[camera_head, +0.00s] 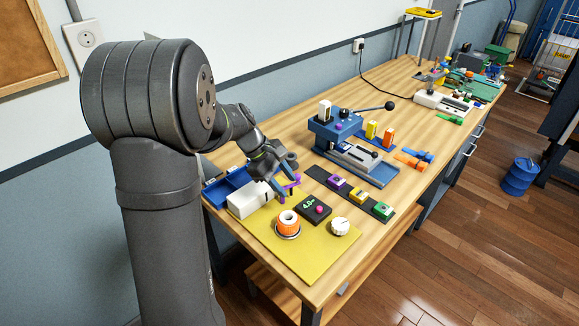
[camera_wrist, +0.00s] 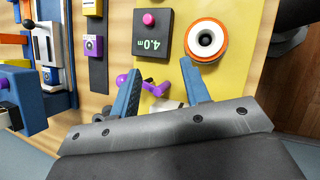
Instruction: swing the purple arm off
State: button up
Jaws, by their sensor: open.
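The purple arm (camera_head: 291,185) shows at my gripper beside the white block (camera_head: 247,203), on the yellow mat (camera_head: 312,257). In the wrist view the purple arm (camera_wrist: 155,88) lies between my two blue fingers, with a round purple end just left of the left finger. My gripper (camera_wrist: 160,72) is open, its fingers spread on either side of the purple piece; contact cannot be told. In the head view my gripper (camera_head: 280,185) hangs over the white block's right side and hides part of the arm and its mount.
Close by are an orange roll (camera_head: 288,221), a black box marked 4.0 m (camera_head: 314,209) and a white dial (camera_head: 340,227). A dark strip (camera_head: 352,194) with purple, yellow and green blocks lies to the right, before a blue press (camera_head: 335,131). The mat's front is clear.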

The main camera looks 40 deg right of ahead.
jog(key=s+d+r+m+t+y, duration=0.3)
jog(key=r+m, duration=0.4)
jog(key=m, duration=0.6)
jog(key=m+t, duration=0.4)
jog(key=m, duration=0.5)
send_near(298, 174)
jog(key=shift+y, duration=0.3)
jog(key=f, duration=0.3)
jog(key=w+f, duration=0.1)
jog(key=f, duration=0.4)
jog(key=shift+w+d+f, duration=0.3)
jog(key=shift+d+f, duration=0.05)
jog(key=shift+f, duration=0.05)
